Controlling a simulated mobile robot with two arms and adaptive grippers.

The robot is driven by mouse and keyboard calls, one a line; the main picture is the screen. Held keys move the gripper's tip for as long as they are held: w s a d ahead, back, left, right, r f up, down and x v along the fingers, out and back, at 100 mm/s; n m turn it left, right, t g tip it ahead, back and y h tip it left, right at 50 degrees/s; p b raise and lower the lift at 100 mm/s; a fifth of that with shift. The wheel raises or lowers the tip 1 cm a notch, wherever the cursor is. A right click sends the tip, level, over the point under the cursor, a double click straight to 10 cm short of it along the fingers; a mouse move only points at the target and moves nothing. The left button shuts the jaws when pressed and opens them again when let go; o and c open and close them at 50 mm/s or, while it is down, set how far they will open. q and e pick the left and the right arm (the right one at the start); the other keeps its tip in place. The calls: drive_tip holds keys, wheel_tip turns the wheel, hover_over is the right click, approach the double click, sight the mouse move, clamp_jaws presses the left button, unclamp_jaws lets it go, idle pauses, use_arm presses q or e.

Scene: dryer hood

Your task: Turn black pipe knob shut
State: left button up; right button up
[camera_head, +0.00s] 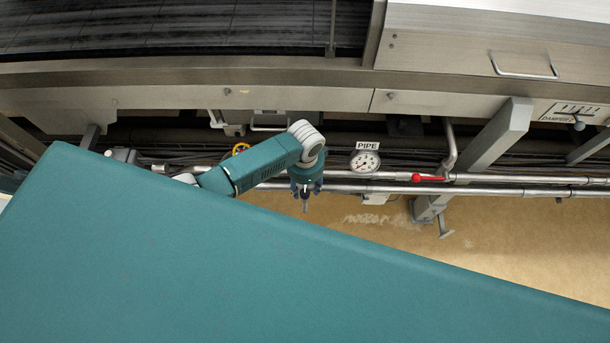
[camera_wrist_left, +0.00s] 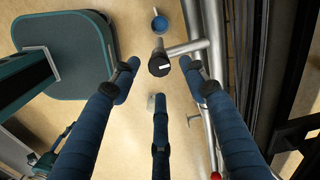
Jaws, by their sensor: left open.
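The black pipe knob (camera_wrist_left: 159,65) with a small white mark shows in the left wrist view. It sits on a short side branch of the metal pipe (camera_wrist_left: 213,85). My left gripper (camera_wrist_left: 160,78) is open, its blue fingers spread to the left, right and below the knob in the picture. I see no finger closed on the knob. In the head view my left gripper (camera_head: 305,190) points down at the pipe run, left of the round gauge under the PIPE sign (camera_head: 367,146). The knob cannot be made out there.
A red valve handle (camera_head: 416,178) is on the pipes right of the gauge. A grey slanted support (camera_head: 490,145) stands at the right. A blue round thing (camera_wrist_left: 160,24) is beyond the knob. Tan floor shows below the pipes.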

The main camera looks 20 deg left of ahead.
sight(305, 193)
use_arm(q)
wheel_tip(305, 193, up, 9)
idle(0.3)
drive_tip(key=shift+f, duration=0.15)
idle(0.3)
